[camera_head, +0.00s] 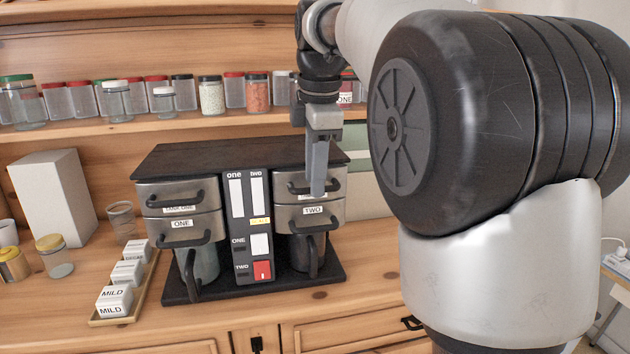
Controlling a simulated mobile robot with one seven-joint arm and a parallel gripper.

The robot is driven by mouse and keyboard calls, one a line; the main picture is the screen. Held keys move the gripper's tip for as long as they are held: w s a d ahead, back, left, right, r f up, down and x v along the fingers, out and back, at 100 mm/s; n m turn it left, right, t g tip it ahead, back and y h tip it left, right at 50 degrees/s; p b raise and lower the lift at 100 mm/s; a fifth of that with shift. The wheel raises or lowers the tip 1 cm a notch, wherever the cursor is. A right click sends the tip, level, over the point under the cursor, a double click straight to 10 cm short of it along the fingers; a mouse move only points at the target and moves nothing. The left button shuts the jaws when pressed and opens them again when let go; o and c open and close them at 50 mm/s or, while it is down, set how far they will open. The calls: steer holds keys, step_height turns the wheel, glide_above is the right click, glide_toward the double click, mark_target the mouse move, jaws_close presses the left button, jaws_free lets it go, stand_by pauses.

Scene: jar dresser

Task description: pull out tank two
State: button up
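The dark-topped coffee machine (235,156) stands on the wooden dresser. Its upper right drawer, tank two (333,185), has a dark handle (299,188) and a label mostly hidden by my gripper. The drawer looks pushed in, level with the upper left one. My gripper (318,193) points down in front of tank two, at the right part of its handle. Its fingers overlap in this view, so I cannot tell whether they are open or around the handle.
Below tank two is a drawer labelled TWO (312,218) with a jug (303,250) under it. The upper left drawer (180,195) is labelled tank one. A tray of labelled blocks (120,300) lies left. Jars line the shelf (150,130) above. My arm hides the right side.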

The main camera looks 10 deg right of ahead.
steer(key=shift+f, duration=0.3)
jaws_close()
steer(key=s+b, duration=0.4)
steer(key=s, duration=0.8)
steer(key=shift+s, duration=0.25)
jaws_free()
